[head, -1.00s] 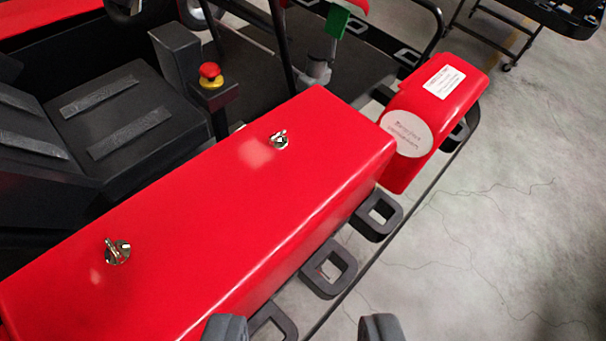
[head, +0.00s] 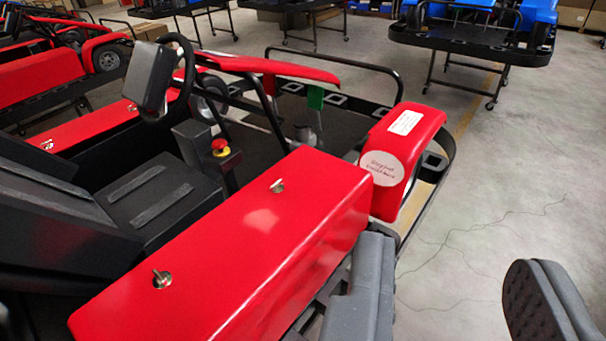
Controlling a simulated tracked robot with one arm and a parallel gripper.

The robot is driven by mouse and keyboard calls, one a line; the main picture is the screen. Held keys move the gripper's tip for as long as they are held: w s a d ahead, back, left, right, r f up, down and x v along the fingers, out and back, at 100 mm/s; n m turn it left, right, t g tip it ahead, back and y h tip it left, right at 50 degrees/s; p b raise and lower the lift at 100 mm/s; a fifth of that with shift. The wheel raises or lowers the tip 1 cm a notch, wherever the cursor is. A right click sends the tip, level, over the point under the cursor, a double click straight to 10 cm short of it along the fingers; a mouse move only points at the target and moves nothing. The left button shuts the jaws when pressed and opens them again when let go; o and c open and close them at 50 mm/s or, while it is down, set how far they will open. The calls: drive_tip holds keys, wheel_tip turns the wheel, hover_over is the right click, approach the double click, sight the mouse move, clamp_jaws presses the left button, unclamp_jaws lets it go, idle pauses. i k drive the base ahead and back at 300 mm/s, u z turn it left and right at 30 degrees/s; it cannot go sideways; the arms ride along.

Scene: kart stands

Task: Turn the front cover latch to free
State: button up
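The red side cover (head: 240,248) of the kart runs from lower left toward the middle of the head view. It carries two metal latches on its top face. The farther latch (head: 277,186) is near the front end, and the nearer latch (head: 161,279) is toward the rear; both small tabs stand up. My gripper (head: 440,300) is at the lower right, its two dark grey fingers wide apart with nothing between them.
A red front pod (head: 405,135) with white labels stands beyond the cover. The seat (head: 150,205), red stop button (head: 219,146) and steering wheel (head: 182,65) are to the left. Blue karts on wheeled stands (head: 470,40) are behind. Bare concrete floor (head: 500,190) lies to the right.

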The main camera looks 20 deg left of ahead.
sight(278, 187)
drive_tip(key=k, duration=1)
drive_tip(key=z, duration=0.65)
drive_tip(key=i, duration=1.35)
drive_tip(key=u, duration=0.6)
drive_tip(key=i, duration=0.7)
drive_tip(key=u, duration=0.55)
